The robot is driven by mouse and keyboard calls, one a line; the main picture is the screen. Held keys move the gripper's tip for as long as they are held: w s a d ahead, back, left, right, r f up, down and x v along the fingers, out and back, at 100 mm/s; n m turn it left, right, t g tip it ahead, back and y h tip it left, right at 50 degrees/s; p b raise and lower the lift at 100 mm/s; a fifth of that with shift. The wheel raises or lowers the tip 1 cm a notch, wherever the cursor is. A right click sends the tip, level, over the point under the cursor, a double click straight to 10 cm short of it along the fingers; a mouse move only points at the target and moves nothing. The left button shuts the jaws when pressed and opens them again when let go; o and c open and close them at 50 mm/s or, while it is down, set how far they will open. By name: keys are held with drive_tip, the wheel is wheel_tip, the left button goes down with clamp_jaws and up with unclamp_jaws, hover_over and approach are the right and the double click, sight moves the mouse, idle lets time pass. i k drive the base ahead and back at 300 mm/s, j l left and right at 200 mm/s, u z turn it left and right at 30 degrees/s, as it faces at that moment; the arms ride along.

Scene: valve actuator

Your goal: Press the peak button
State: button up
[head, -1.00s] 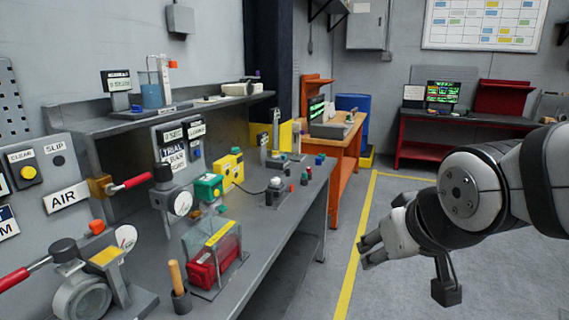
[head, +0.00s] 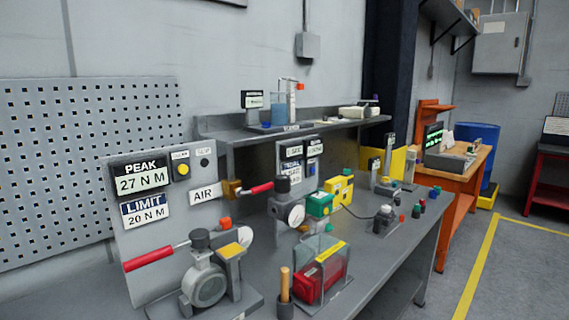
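A grey upright panel (head: 160,225) stands at the left end of the workbench. It carries a sign reading PEAK 27 N M (head: 141,177) and, below it, one reading LIMIT 20 N M (head: 146,211). A round yellow button (head: 183,170) sits right of the PEAK sign, under a small label (head: 180,155) that reads CLEAR in the earlier view. A dark round indicator (head: 204,162) under a SLIP label is beside it. No button labelled PEAK is readable. My gripper is out of view.
A valve device with a red-handled lever (head: 149,259) stands in front of the panel. A wooden-handled tool (head: 285,285), a red box under a clear cover (head: 318,277) and a gauge (head: 296,215) are on the bench (head: 385,255).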

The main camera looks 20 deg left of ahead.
sight(183, 169)
drive_tip(key=u, duration=1.3)
